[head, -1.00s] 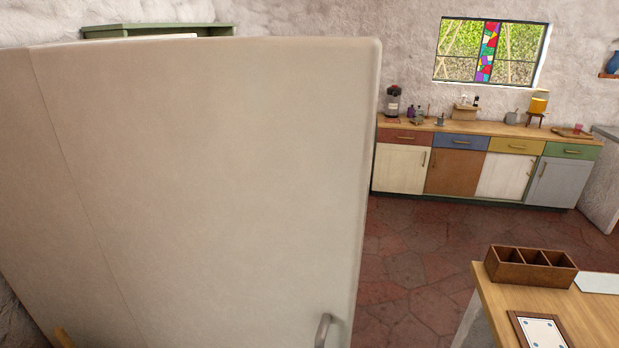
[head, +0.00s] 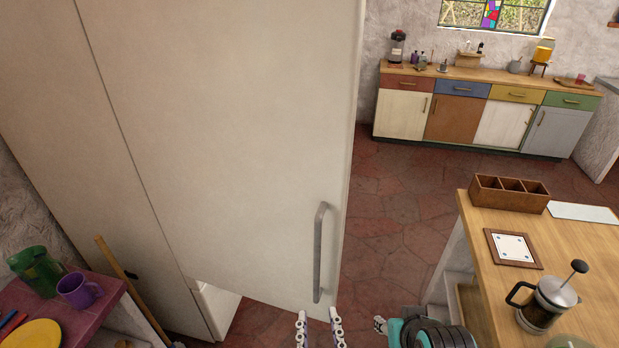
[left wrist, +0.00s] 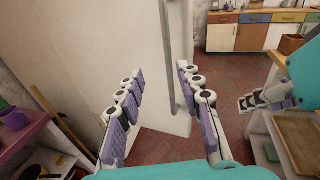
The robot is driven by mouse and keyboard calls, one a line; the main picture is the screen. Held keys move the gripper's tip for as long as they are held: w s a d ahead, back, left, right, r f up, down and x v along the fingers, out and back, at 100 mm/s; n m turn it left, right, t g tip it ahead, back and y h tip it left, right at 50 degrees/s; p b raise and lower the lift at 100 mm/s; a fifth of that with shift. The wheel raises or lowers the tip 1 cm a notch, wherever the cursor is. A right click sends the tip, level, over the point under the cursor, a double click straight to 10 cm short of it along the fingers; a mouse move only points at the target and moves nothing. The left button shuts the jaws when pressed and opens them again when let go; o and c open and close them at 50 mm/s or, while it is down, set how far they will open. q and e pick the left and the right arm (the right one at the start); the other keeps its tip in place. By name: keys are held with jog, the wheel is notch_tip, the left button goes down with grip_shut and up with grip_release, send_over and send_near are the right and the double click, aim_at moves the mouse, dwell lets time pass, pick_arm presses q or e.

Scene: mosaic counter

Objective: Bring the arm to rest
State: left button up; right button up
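My left gripper (head: 318,326) shows at the bottom of the head view, just below the tall cream door. Its two purple-padded fingers stand apart with nothing between them, also in the left wrist view (left wrist: 162,105). The door's grey bar handle (head: 319,253) is above the fingers in the head view. In the left wrist view the handle (left wrist: 171,60) is beyond the fingertips, and I see no finger closed around it. My right gripper (head: 380,325) is at the bottom, right of the left one; it also shows in the left wrist view (left wrist: 262,98), side-on, its opening unclear.
The cream door (head: 230,130) fills the left. A wooden counter (head: 590,260) at right bears a divided box (head: 508,194), a framed tile (head: 513,248) and a French press (head: 548,303). A purple mug (head: 79,290) stands at lower left. Red floor (head: 395,210) is clear between.

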pick_arm(q)
jog(key=w+a+f+n+g+b, duration=0.1)
jog(key=a+f+n+g+b, duration=0.1)
jog(key=a+n, duration=0.4)
jog(key=w+a+f+n+g+b, duration=0.2)
jog(key=a+f+n+g, duration=0.2)
jog(key=n, duration=1.2)
jog(key=w+a+f+n+g+h+b, duration=0.1)
jog(key=a+f+n+g+b, duration=0.1)
jog(key=a+f+n, duration=0.6)
jog(key=a+n+g, duration=0.1)
jog(key=n, duration=0.3)
jog(key=shift+w+a+f+g, duration=0.2)
jog(key=shift+a+g, duration=0.05)
jog(key=shift+g, duration=0.15)
pick_arm(e)
notch_tip(320, 180, down, 6)
jog(key=shift+f, duration=0.15)
jog(key=shift+c, duration=0.7)
pick_arm(q)
jog(key=shift+s+f, duration=0.1)
pick_arm(e)
jog(key=shift+s, duration=0.1)
